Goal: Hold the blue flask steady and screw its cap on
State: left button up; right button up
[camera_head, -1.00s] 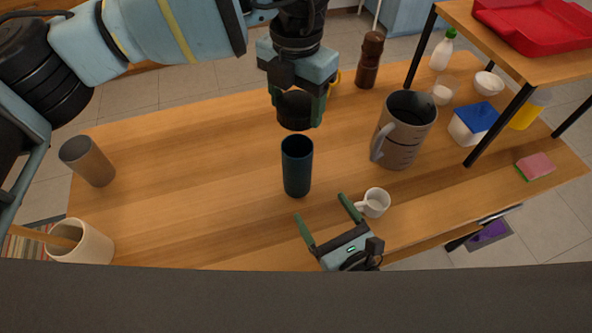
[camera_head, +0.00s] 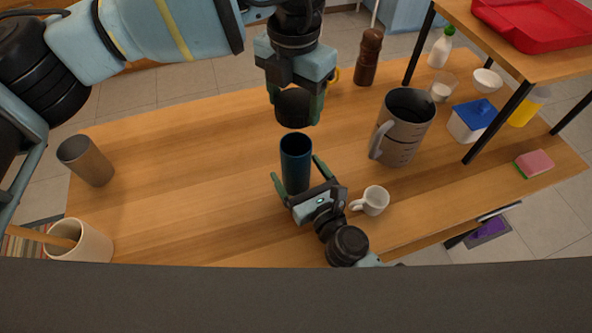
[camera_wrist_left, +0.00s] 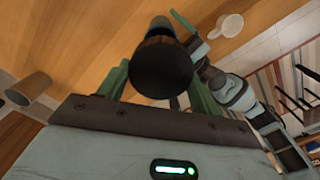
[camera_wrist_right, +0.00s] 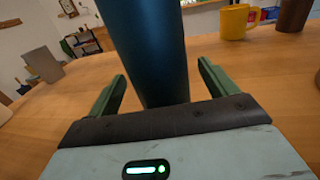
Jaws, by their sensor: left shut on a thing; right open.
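The blue flask (camera_head: 296,160) stands upright and open-topped on the wooden table in the head view. My left gripper (camera_head: 295,108) is shut on the dark cap (camera_head: 293,107), which it holds above and slightly behind the flask, apart from it. The cap also fills the middle of the left wrist view (camera_wrist_left: 162,66). My right gripper (camera_head: 297,180) is open, with its fingers on either side of the flask's lower part. In the right wrist view the flask (camera_wrist_right: 148,50) rises between the two green fingers, with gaps visible at both sides.
A white mug (camera_head: 374,201) stands close to the right of my right gripper. A large grey jug (camera_head: 402,130) is behind it. A grey-brown cup (camera_head: 86,161) and a cream pot (camera_head: 84,243) stand at the left. The table between them and the flask is clear.

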jog(key=shift+w+a, duration=0.35)
jog(key=shift+w, duration=0.25)
jog(key=c, duration=1.5)
pick_arm(q)
jog(key=shift+f, duration=2.45)
